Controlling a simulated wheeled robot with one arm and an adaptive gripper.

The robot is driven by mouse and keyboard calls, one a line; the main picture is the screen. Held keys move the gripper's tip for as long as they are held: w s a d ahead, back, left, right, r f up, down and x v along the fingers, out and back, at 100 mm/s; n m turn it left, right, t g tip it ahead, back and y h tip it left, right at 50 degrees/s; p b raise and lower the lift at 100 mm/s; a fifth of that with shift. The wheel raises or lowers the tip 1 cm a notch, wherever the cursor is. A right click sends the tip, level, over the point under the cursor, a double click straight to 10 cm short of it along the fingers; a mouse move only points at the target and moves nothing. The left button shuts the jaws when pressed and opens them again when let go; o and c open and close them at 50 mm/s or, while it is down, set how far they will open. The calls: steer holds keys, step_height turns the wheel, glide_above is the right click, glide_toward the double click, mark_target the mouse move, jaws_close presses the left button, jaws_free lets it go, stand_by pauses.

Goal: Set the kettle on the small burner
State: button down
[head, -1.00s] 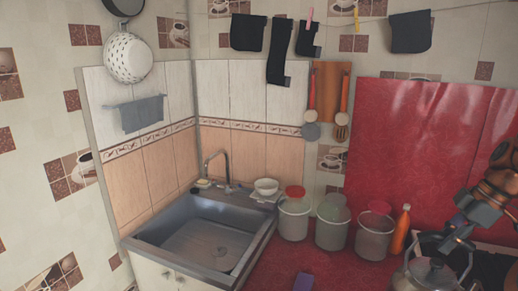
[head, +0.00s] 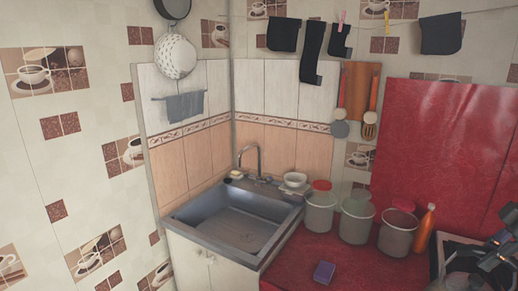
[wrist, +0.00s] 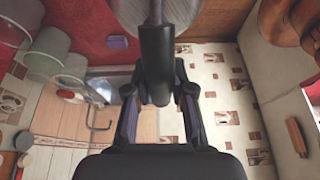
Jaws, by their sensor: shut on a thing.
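The kettle's dark handle (wrist: 155,65) stands between my gripper's fingers (wrist: 158,94) in the wrist view, and the gripper is shut on it. Only a small grey part of the kettle's body shows past the handle at the top edge. In the head view my gripper (head: 498,250) is at the lower right edge, mostly cut off. The stove (head: 438,255) is beside it, with its pale edge showing. The small burner cannot be made out, and whether the kettle touches anything is hidden.
Several lidded containers (head: 357,222) and an orange bottle (head: 424,230) stand on the red counter (head: 345,255) left of the stove. A purple sponge (head: 324,272) lies in front of them. The steel sink (head: 238,222) is in the corner.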

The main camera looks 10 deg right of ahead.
steer(key=shift+w+a+f, duration=0.1)
steer(key=shift+w+a, duration=0.25)
steer(key=shift+w, duration=0.3)
steer(key=w+a+f+m, duration=0.2)
steer(key=w+a+f, duration=0.2)
steer(key=w+a, duration=0.3)
steer(key=w+a+f+m+t+h, duration=0.1)
steer(key=w+a+f, duration=0.3)
steer(key=w+a, duration=0.25)
steer(key=w+a+f+m, duration=0.2)
steer(key=w+a+f, duration=0.1)
steer(key=w+a, duration=0.4)
steer(key=a+f+m+h, duration=0.3)
steer(key=a+f+m, duration=0.3)
steer(key=a+f, duration=0.75)
step_height(320, 180, down, 8)
steer(key=b, duration=0.9)
steer(key=shift+f+t+b, duration=0.25)
steer(key=shift+t+b, duration=0.15)
steer(key=shift+d, duration=0.15)
